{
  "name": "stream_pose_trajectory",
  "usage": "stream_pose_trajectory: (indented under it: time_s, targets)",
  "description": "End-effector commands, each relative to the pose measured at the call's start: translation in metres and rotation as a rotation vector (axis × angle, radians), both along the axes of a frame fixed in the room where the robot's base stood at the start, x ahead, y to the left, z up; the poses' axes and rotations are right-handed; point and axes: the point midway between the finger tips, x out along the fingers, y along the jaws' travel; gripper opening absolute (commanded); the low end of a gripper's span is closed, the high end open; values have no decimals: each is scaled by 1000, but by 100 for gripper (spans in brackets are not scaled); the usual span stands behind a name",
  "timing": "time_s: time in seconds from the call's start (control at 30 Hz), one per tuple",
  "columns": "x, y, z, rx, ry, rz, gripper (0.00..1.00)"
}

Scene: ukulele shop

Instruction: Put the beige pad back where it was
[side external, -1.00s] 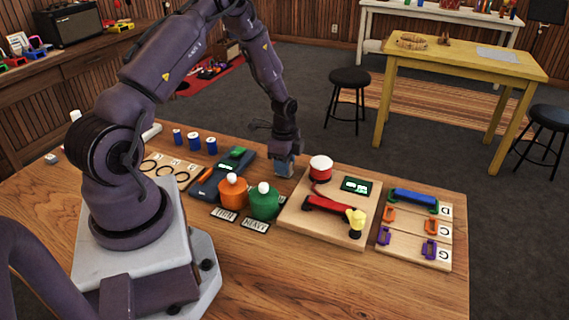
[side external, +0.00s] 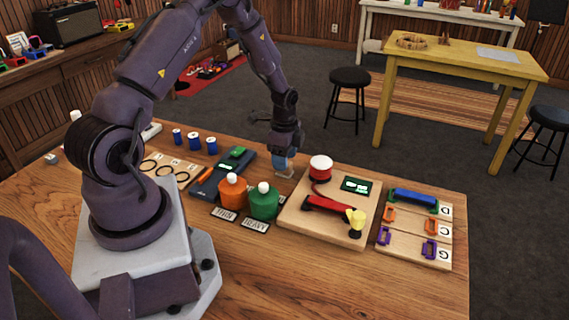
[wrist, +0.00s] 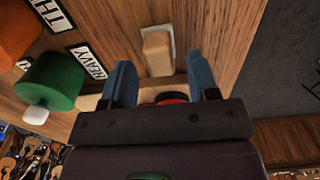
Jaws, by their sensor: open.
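The beige pad (wrist: 157,54) lies on the wooden table in the wrist view, with a pale outline or edging along its top and right sides. In the side view my gripper mostly hides the pad's spot; only a small pale patch shows below the fingers. My gripper (side external: 281,162) hangs low over the table, behind the green bottle and left of the wooden board. In the wrist view my gripper (wrist: 159,64) is open, with one blue finger on each side of the pad in the picture and a visible gap to each. Nothing is held.
The green bottle (side external: 264,203) and orange bottle (side external: 232,193) stand close in front, with labels. A wooden board (side external: 339,228) with a red-topped part lies to the right. A dark blue device (side external: 222,173) is to the left. The table's far edge is close behind my gripper.

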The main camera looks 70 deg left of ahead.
Motion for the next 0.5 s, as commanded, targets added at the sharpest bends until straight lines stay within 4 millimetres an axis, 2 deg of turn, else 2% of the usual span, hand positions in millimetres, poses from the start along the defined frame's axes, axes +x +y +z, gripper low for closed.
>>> stream_pose_trajectory:
  time_s: [0.03, 0.2, 0.4, 0.5]
  targets:
    - [0, 0, 13, 4, -5, 0, 55]
    - [0, 1, 51, 3, -4, 1, 55]
    - [0, 0, 84, 1, -3, 0, 55]
    - [0, 0, 93, 1, -2, 0, 55]
